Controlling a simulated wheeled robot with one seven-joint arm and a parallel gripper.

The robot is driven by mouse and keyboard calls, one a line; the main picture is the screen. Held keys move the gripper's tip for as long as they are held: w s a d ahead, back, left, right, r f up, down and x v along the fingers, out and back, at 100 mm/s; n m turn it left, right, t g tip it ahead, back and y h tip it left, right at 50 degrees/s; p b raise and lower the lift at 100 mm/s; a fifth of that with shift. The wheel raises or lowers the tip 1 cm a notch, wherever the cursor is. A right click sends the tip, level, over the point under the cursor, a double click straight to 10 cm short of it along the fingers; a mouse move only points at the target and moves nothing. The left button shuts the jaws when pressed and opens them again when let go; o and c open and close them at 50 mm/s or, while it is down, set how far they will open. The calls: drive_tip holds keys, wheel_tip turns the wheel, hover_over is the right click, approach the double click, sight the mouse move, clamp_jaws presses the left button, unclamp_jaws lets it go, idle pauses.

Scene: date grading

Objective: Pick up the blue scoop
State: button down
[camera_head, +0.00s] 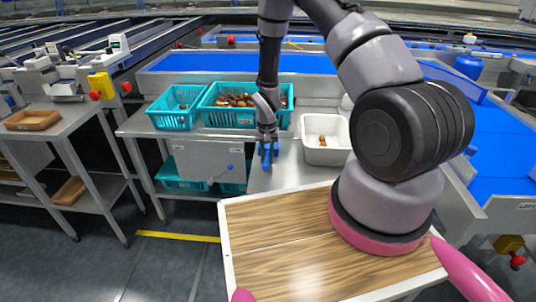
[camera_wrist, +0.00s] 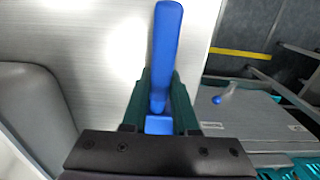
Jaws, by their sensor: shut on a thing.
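The blue scoop (camera_wrist: 166,45) is between the fingers of my gripper (camera_wrist: 160,100) in the wrist view, with its long blue handle pointing away from the wrist. My gripper is shut on it. In the head view my gripper (camera_head: 268,145) points down over the grey metal table, and the blue scoop (camera_head: 266,160) shows at its fingertips. I cannot tell whether the scoop touches the table top.
A white bin (camera_head: 312,153) with a few brown dates stands right of my gripper. A teal crate full of dates (camera_head: 232,117) and another teal crate (camera_head: 170,118) stand left. A blue conveyor belt (camera_head: 220,62) runs behind. Bare metal table (camera_head: 285,180) lies in front.

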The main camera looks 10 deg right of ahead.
wheel_tip(320, 180, up, 10)
idle(0.6)
idle(0.9)
